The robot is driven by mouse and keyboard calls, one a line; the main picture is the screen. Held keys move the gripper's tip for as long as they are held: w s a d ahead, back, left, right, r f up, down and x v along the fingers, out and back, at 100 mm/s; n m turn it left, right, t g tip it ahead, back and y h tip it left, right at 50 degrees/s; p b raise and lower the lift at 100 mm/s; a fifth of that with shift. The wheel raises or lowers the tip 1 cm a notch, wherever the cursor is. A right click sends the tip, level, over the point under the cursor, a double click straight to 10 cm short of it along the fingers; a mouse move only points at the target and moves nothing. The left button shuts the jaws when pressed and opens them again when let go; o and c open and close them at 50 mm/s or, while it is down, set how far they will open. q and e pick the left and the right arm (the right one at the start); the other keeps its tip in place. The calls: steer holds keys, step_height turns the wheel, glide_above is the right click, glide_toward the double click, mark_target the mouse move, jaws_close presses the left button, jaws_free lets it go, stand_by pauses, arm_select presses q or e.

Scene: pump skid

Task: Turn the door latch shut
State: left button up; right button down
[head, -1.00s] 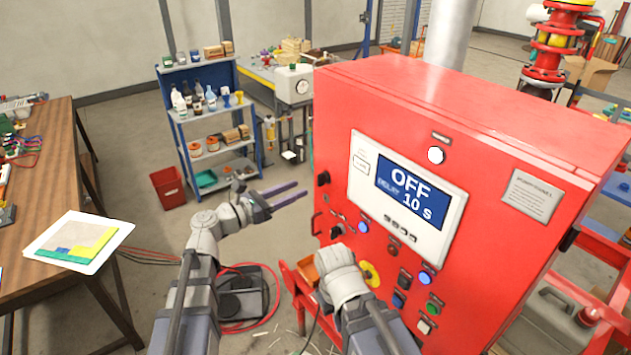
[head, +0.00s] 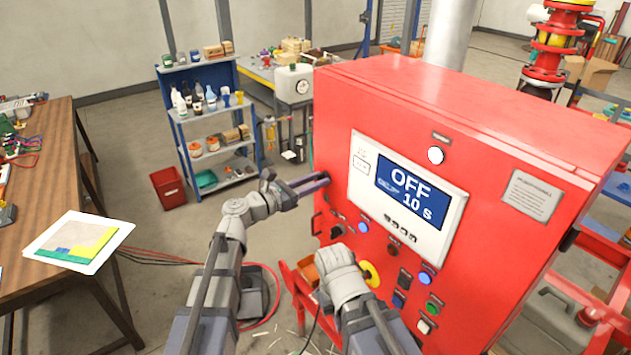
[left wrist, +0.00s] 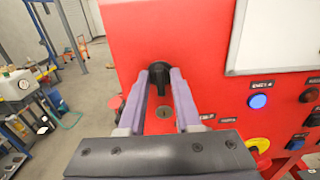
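The door latch is a black knob on the left side of the red cabinet's front. In the left wrist view the latch (left wrist: 158,66) is just ahead of my fingertips, roughly centred between them. In the head view my left gripper (head: 325,179) reaches the latch, and the fingertips cover most of it. Its two purple-grey fingers are apart and show in the left wrist view (left wrist: 161,78). I cannot tell whether they touch the latch. My right arm's wrist shows low in front of the cabinet; its gripper is hidden.
The red cabinet (head: 470,110) carries a display (head: 408,190) reading OFF, 10 S, with several buttons and a yellow-ringed knob (head: 370,273) below. A keyhole (left wrist: 162,115) lies under the latch. A wooden bench (head: 60,150) is at left; the floor between is mostly clear.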

arm_select(q)
jaws_close()
stand_by(0.3)
steer(key=m, duration=1.7)
steer(key=shift+s+d+f+m, duration=0.15)
steer(key=shift+f+m, duration=0.1)
steer(key=shift+m, duration=0.15)
stand_by(0.5)
steer(key=shift+o, duration=1.1)
jaws_free()
